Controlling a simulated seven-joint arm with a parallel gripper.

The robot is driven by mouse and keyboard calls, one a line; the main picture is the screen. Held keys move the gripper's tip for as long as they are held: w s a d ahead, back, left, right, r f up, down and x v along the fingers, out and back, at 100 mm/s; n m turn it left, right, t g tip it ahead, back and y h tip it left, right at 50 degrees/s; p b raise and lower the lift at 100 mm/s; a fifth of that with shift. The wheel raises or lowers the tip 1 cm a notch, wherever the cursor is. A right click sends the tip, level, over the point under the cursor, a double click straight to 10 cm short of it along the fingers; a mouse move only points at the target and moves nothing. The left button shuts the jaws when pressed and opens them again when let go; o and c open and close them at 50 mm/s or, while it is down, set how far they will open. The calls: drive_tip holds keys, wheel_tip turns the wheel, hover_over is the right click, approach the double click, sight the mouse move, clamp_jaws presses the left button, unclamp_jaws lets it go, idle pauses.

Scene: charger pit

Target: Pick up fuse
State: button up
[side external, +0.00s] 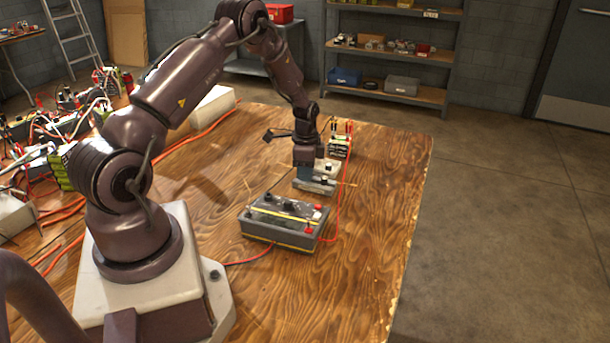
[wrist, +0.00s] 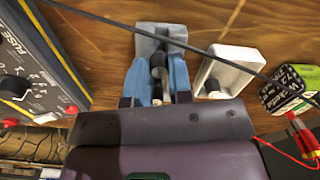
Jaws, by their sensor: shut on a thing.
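My gripper (wrist: 158,72) has blue fingers, shut on a small dark cylinder with a pale end, which looks like the fuse (wrist: 158,62). The fuse sits at a grey holder block (wrist: 152,32); I cannot tell whether it is clear of the block. In the side external view my gripper (side external: 304,174) points down, low over the grey block (side external: 316,188) on the table. The fuse is hidden there by the fingers.
A white block (wrist: 228,68) with a black part stands right of my fingers. A grey box marked FUSE (wrist: 35,55) with knobs is at left; it also shows in the side external view (side external: 285,220). A green-labelled battery (wrist: 286,90) with red clips is at right. Thin wires cross nearby.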

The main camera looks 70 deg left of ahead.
drive_tip(key=shift+r, duration=0.55)
wheel_tip(320, 180, up, 3)
drive_tip(key=shift+s+f, duration=0.1)
drive_tip(key=shift+f, duration=0.1)
drive_tip(key=s+d+r, duration=0.8)
drive_tip(key=s+r, duration=0.1)
drive_tip(key=s, duration=0.2)
drive_tip(key=shift+d+r, duration=0.15)
drive_tip(key=shift+s, duration=0.1)
drive_tip(key=f, duration=0.1)
drive_tip(key=a, duration=0.1)
drive_tip(key=f, duration=0.1)
drive_tip(key=shift+s+a+f, duration=0.15)
drive_tip(key=shift+s+f, duration=0.15)
